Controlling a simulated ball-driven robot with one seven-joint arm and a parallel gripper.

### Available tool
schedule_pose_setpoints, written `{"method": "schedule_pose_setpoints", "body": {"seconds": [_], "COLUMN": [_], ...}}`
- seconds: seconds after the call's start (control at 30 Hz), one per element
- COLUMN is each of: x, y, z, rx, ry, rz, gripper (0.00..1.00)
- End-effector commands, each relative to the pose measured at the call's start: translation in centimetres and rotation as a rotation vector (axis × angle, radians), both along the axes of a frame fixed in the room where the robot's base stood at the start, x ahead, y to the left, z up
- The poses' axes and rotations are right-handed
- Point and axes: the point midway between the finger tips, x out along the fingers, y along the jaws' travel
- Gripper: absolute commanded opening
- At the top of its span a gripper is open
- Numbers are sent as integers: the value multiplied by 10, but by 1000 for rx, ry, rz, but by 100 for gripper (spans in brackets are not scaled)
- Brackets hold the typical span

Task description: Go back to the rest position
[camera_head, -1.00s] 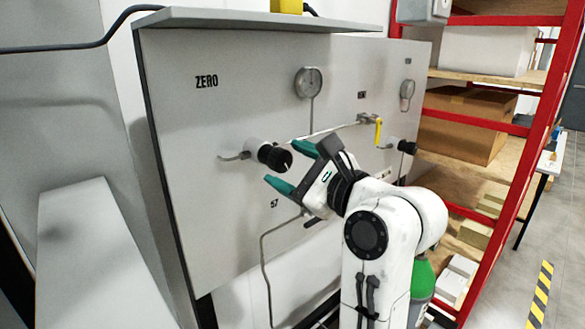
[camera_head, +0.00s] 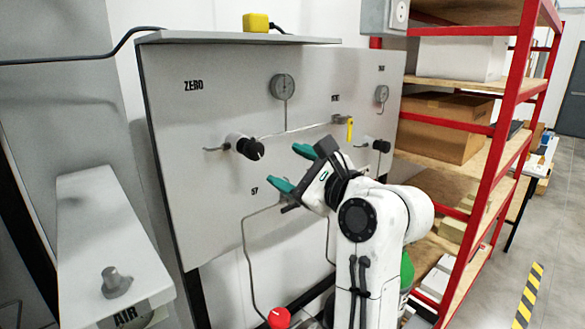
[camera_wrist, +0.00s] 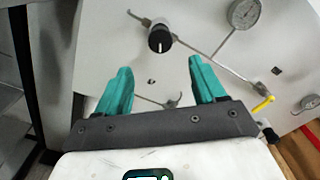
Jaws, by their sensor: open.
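My gripper (camera_head: 293,170) is in front of the grey panel (camera_head: 215,130), with its teal fingers spread and nothing between them. In the head view it is below and to the right of a black knob (camera_head: 250,149). The wrist view shows the open fingers of my gripper (camera_wrist: 158,82) with a gap between them. The same black knob (camera_wrist: 159,38) lies beyond the fingertips there, apart from them.
A gauge (camera_head: 283,87) and a yellow-handled valve (camera_head: 349,128) are on the panel. A red shelf rack (camera_head: 507,90) with boxes stands at the right. A grey block marked AIR (camera_head: 105,235) is at the left. Floor at the far right is clear.

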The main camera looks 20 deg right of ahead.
Motion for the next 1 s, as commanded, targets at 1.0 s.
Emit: {"method": "schedule_pose_setpoints", "body": {"seconds": [1.0], "x": [-193], "y": [-55], "z": [-388], "rx": [-1470], "ry": [431], "rz": [559], "gripper": [69]}}
